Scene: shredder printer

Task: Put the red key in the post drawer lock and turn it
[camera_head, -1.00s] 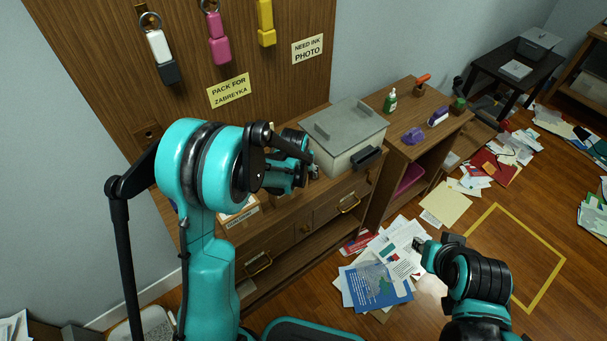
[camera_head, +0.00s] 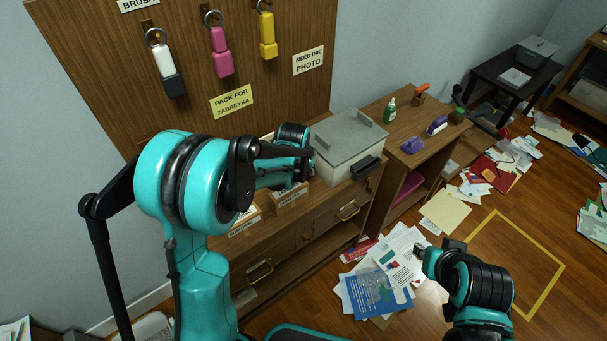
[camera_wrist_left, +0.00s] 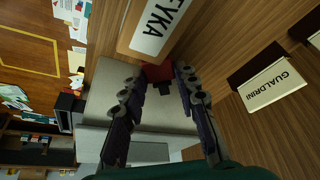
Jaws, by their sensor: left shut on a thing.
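My left gripper (camera_wrist_left: 158,88) shows in the left wrist view, with its two dark fingers shut on a red block, seemingly the red key (camera_wrist_left: 157,72). Most of the key is hidden behind the fingers. In the head view, my left arm reaches over the cabinet top and ends beside the grey lidded box; the key is not discernible there. The cabinet's drawers (camera_head: 328,222) carry brass handles, and a small brass fitting (camera_head: 306,237) sits between them; I cannot tell whether it is the lock. My right gripper (camera_head: 422,250) hangs above the papers, its jaws too small to read.
White, pink and yellow keys (camera_head: 268,35) hang on the wooden board. The grey lidded box (camera_head: 352,140) and labelled cardboard boxes (camera_head: 290,198) crowd the cabinet top. A "GUALDRINI" label (camera_wrist_left: 272,85) shows in the left wrist view. Papers (camera_head: 375,290) litter the floor.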

